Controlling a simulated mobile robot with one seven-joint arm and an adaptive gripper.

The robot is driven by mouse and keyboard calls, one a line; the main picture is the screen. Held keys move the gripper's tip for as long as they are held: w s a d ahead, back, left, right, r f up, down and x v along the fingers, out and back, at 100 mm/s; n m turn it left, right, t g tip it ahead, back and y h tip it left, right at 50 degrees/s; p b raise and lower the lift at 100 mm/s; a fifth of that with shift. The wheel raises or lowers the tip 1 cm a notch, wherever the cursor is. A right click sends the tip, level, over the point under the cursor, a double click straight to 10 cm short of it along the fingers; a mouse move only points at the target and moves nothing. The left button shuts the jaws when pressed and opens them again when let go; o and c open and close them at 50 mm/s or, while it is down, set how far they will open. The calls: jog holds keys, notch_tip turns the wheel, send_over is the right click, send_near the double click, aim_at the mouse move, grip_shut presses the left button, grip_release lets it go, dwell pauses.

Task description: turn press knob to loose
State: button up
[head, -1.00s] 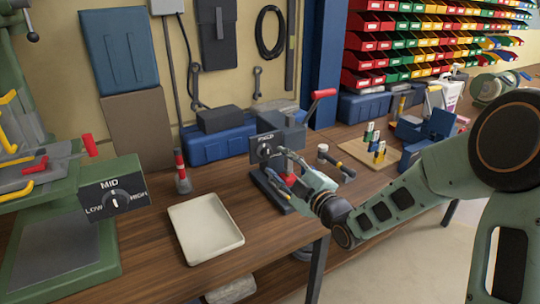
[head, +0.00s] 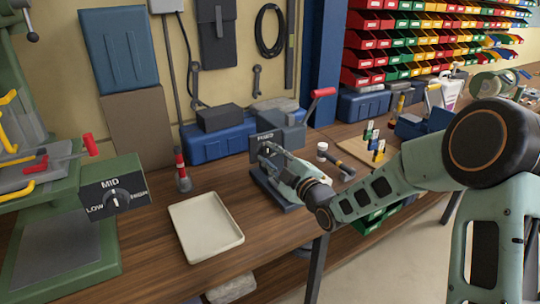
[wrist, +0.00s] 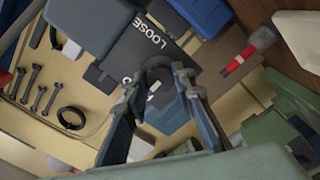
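The press (head: 285,130) is a dark grey block with a red-handled lever, standing on the bench at centre in the head view. Its dark label plate (head: 266,138) is partly covered by my gripper (head: 268,152). In the wrist view the plate (wrist: 132,52) reads "LOOSE"; its other word is mostly hidden. The dark press knob (wrist: 158,72), with a white mark, lies between the fingertips of my gripper (wrist: 158,80). The fingers are apart, one on each side of the knob. I cannot tell whether they touch it, or clearly where the mark points.
A cream tray (head: 206,226) lies left of the press. A red-topped grey tool (head: 182,175) stands behind the tray. A green machine with a LOW-MID-HIGH knob (head: 114,200) is at left.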

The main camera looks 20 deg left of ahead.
grip_shut()
jog(key=shift+m+b, duration=0.3)
jog(key=shift+f+m+b, duration=0.15)
jog(key=shift+m+b, duration=0.5)
jog(key=shift+m, duration=0.25)
jog(key=m+b, duration=0.1)
jog(key=m, duration=0.1)
jog(key=shift+m, duration=0.3)
jog(key=m+b, duration=0.1)
jog(key=m, duration=0.5)
jog(key=m+p, duration=0.1)
jog(key=m, duration=0.5)
jog(key=shift+m, duration=0.4)
jog(key=m+p, duration=0.1)
jog(key=m, duration=0.5)
